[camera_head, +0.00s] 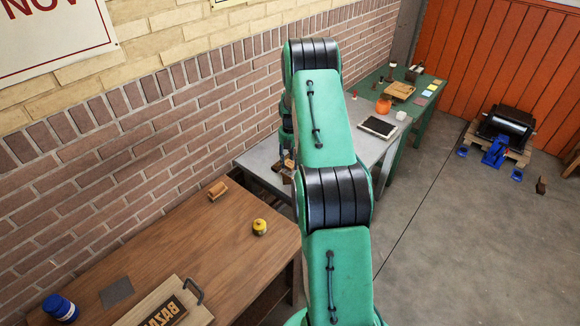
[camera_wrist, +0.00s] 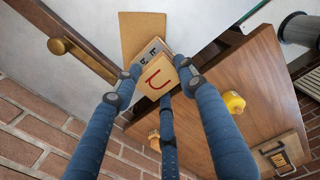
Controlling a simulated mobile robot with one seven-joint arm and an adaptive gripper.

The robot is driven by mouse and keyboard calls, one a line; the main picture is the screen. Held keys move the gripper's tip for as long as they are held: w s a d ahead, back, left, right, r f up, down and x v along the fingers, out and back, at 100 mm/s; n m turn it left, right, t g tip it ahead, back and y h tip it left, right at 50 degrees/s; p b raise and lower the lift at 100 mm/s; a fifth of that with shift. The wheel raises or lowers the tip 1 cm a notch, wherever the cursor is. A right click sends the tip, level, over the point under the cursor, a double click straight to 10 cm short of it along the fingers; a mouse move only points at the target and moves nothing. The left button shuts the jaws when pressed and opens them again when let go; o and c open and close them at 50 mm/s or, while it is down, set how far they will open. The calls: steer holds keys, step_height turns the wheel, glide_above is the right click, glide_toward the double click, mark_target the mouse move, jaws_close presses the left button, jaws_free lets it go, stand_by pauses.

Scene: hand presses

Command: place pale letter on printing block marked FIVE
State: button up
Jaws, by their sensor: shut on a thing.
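A pale wooden letter block (camera_wrist: 152,84) with a dark red character sits between the fingertips of my gripper (camera_wrist: 158,76) in the wrist view. The fingers are shut on it. Right behind it is a grey-topped block (camera_wrist: 151,51) with dark marks, too small and partly covered to read as FIVE. I cannot tell whether the letter touches this block or is held just above it. In the head view my arm hides most of the gripper; some brown wood (camera_head: 285,168) shows beside the arm at the grey table.
A brown board (camera_wrist: 133,32) lies by the grey block on the pale tabletop. The wooden table (camera_head: 200,262) bears a yellow pot (camera_head: 260,227), a small wooden block (camera_head: 217,190), a blue jar (camera_head: 60,308) and a lettered tray (camera_head: 192,291). A brick wall runs behind.

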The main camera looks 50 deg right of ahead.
mark_target(290, 163)
steer(key=shift+w+d, duration=0.35)
steer(key=shift+f, duration=1.8)
steer(key=shift+f, duration=0.1)
steer(key=o, duration=1.1)
step_height(290, 163, up, 12)
steer(key=shift+r, duration=0.1)
